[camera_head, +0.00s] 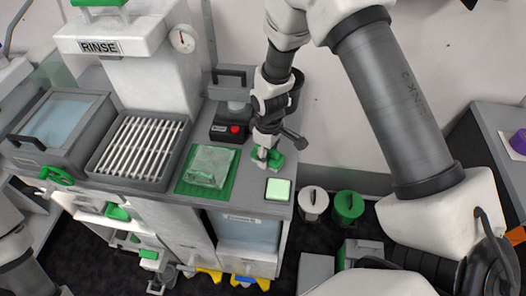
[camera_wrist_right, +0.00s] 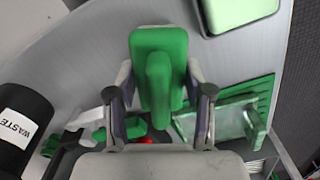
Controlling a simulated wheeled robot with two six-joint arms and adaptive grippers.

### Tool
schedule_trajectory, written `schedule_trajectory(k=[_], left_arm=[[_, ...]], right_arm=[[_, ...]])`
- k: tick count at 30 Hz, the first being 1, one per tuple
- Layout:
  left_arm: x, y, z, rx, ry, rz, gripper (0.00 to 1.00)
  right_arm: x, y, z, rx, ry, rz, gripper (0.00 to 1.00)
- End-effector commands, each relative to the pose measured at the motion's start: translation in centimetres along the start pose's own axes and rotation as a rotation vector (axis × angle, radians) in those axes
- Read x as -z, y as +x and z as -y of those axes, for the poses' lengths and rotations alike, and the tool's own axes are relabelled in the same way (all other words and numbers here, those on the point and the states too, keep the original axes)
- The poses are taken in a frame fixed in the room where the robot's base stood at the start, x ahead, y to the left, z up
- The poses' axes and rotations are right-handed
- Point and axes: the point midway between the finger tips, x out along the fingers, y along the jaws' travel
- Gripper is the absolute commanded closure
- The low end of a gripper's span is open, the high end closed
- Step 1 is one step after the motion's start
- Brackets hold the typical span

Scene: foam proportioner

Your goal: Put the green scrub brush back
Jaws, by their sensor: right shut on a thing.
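The green scrub brush (camera_wrist_right: 160,75) is a green block with a raised green handle. My right gripper (camera_wrist_right: 160,92) has its two fingers on either side of it and is shut on it. In the head view my right gripper (camera_head: 267,156) is over the right part of the grey counter (camera_head: 250,199), and it hides most of the brush (camera_head: 275,158). I cannot tell whether the brush touches the counter. My left arm shows only at the lower left edge of the head view; its gripper is out of view.
A pale green pad (camera_head: 278,189) lies in front of my right gripper. A clear tray (camera_head: 209,166) on a green mat (camera_head: 187,185) is to the left. A black WASTE bin (camera_wrist_right: 22,125) stands near. A slatted rack (camera_head: 139,147) and RINSE unit (camera_head: 110,40) are further left.

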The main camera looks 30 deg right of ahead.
Motion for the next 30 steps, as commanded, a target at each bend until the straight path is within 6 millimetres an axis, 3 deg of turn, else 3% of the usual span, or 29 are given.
schedule_trajectory(k=[2,4,15,16,17,18,30], left_arm=[[0.0,-0.6,0.0,0.000,0.000,0.000,0.60],[0.0,-1.5,0.0,0.000,0.000,0.000,0.60],[0.0,-0.9,0.0,0.000,0.000,0.000,0.60],[0.0,-1.0,0.0,0.000,0.000,0.000,0.60],[0.0,-1.0,0.0,0.000,0.000,0.000,0.60],[0.0,-1.0,0.0,0.000,0.000,0.000,0.60],[0.0,-0.9,0.0,0.000,0.000,-0.001,0.60]], right_arm=[[1.3,-0.2,0.6,-0.001,-0.004,0.000,0.81],[1.3,0.0,0.7,0.004,-0.001,0.001,0.81],[1.3,1.0,0.6,0.002,0.000,-0.002,0.81],[1.3,0.9,0.6,0.002,0.000,-0.002,0.38],[1.3,0.9,0.6,0.002,0.000,-0.002,0.28],[1.3,0.9,0.6,0.002,0.000,-0.002,0.24],[1.3,0.0,0.6,0.001,0.000,-0.003,0.24]])
